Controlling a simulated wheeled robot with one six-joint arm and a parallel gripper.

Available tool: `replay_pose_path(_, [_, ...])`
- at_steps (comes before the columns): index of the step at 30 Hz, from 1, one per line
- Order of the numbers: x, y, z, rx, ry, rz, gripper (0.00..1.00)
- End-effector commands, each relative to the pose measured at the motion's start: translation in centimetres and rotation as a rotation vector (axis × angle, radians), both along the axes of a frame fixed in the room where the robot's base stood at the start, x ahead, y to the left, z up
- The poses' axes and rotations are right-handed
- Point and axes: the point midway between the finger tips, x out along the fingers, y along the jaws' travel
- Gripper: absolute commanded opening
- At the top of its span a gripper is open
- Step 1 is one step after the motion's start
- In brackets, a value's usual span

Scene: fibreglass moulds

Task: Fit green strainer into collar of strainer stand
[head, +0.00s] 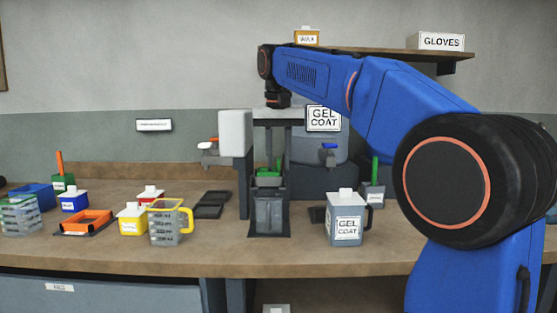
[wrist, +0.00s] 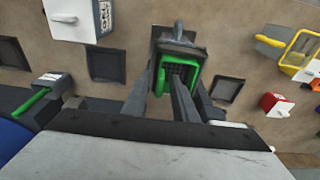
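The green strainer (head: 268,181) is at the top of the dark grey strainer stand (head: 268,215), in the middle of the bench. In the wrist view the green strainer (wrist: 161,80) shows a green rim around a dark mesh. My gripper (head: 272,160) points straight down over the stand. In the wrist view its long fingers (wrist: 166,82) reach to the strainer, with the near green wall between their tips. It looks shut on that wall. The strainer's lower part and the collar are largely hidden, so I cannot tell whether it is seated.
A gel coat jug (head: 346,220) stands close to the right of the stand. A yellow-handled measuring jug (head: 167,222), an orange frame (head: 85,222) and small bottles stand to the left. A dark flat tray (head: 211,204) lies just left of the stand. A shelf (head: 400,57) hangs above right.

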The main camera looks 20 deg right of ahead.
Motion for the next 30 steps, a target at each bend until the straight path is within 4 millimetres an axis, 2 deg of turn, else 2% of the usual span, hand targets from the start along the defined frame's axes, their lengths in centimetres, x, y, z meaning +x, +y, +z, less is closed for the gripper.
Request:
replay_pose_path(6, [0.0,0.0,0.1,0.000,0.000,0.000,0.26])
replay_pose_path(10, [-0.1,0.0,1.1,0.000,0.000,0.000,0.26])
replay_pose_path(24, [-1.2,0.5,9.2,0.000,-0.002,0.000,0.26])
replay_pose_path(30, [-1.5,0.6,11.3,0.000,0.000,0.001,0.26])
